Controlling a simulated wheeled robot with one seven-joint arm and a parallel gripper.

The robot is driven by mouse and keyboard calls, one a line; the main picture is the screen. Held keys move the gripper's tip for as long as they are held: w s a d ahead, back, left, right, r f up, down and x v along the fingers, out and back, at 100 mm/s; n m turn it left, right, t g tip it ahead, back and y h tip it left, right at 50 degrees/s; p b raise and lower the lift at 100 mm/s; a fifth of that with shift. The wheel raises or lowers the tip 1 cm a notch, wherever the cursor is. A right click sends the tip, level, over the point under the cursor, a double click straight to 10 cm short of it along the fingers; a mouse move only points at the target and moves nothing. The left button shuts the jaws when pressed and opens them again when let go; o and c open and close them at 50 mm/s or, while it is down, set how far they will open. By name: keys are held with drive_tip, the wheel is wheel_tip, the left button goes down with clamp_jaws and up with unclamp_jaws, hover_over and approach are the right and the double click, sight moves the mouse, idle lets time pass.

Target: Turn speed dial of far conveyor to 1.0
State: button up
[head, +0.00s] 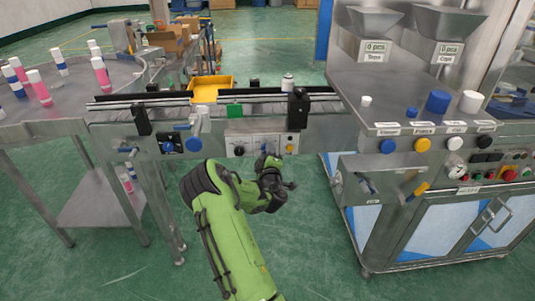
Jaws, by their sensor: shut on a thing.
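A conveyor (165,101) with dark side rails runs across the middle of the head view. A pale control panel (257,139) is on its front, with a black knob (239,151) at the left and small controls at the right. My green arm reaches up from the bottom, and my dark gripper (267,161) is at the lower middle of this panel, right of the black knob. It is shut on a small dial there, which the fingers mostly hide. The dial's scale and setting are too small to read.
A steel machine (345,100) with hoppers, coloured buttons and a yellow-handled lever (417,191) stands at the right. A round table (60,97) with pink, white and blue cans is at the left. A yellow bin (210,84) sits behind the conveyor. Green floor in front is clear.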

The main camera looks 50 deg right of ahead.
drive_tip(key=shift+n, duration=0.3)
drive_tip(key=o, duration=1)
drive_tip(key=shift+o, duration=0.2)
drive_tip(key=b+v, duration=0.4)
drive_tip(key=v, duration=1.2)
drive_tip(key=shift+d, duration=0.1)
